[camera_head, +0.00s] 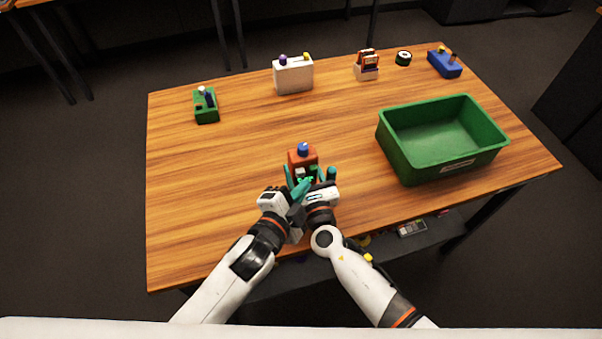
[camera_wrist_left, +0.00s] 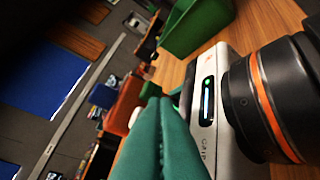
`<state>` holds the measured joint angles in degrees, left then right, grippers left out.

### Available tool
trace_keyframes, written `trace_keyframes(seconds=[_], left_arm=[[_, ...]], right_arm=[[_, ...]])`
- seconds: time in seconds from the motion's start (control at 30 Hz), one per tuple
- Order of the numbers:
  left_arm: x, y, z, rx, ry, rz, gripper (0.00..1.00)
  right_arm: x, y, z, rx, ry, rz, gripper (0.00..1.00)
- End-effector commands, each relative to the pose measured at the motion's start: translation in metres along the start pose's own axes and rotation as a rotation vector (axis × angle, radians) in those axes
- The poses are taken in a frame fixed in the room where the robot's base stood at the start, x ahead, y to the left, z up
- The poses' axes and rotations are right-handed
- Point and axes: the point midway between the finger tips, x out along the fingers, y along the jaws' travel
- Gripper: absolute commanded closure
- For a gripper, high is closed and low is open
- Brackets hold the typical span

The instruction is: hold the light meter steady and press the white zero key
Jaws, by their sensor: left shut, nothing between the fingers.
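The light meter appears to be the orange-red box (camera_head: 303,158) with a blue knob on top, near the table's front middle. It also shows in the left wrist view (camera_wrist_left: 124,103), partly hidden. A small pale patch on its near side may be the white key; I cannot tell clearly. My right gripper (camera_head: 310,175) has one teal finger on each side of the box; whether both touch it is unclear. My left gripper (camera_head: 306,184) is shut and empty, its fingertips just in front of the box's near face. Its teal fingers fill the lower middle of the left wrist view (camera_wrist_left: 162,130).
A green bin (camera_head: 400,155) stands on the right. Along the back are a green device (camera_head: 206,110), a white box (camera_head: 293,77), a small card holder (camera_head: 367,72), a dark round item (camera_head: 403,58) and a blue device (camera_head: 444,66). The table's left side is clear.

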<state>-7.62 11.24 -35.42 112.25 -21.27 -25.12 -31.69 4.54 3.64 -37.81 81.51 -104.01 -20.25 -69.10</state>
Motion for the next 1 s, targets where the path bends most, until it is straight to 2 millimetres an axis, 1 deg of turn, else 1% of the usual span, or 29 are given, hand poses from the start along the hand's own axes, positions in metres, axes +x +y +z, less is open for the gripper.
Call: trace_keyframes(seconds=[0.37, 0.67, 1.0], left_arm=[[0.0001, 0.0001, -0.0001, 0.000, 0.000, 0.000, 1.00], [0.0057, 0.0046, -0.0039, 0.000, 0.000, 0.000, 1.00], [0.0059, 0.0045, -0.0043, 0.000, 0.000, 0.000, 1.00]], right_arm=[[-0.0001, 0.0000, 0.0002, 0.000, 0.000, 0.000, 0.70], [-0.0001, 0.0000, 0.0002, 0.000, 0.000, 0.000, 0.70], [-0.0001, 0.0000, 0.0002, 0.000, 0.000, 0.000, 0.70]])
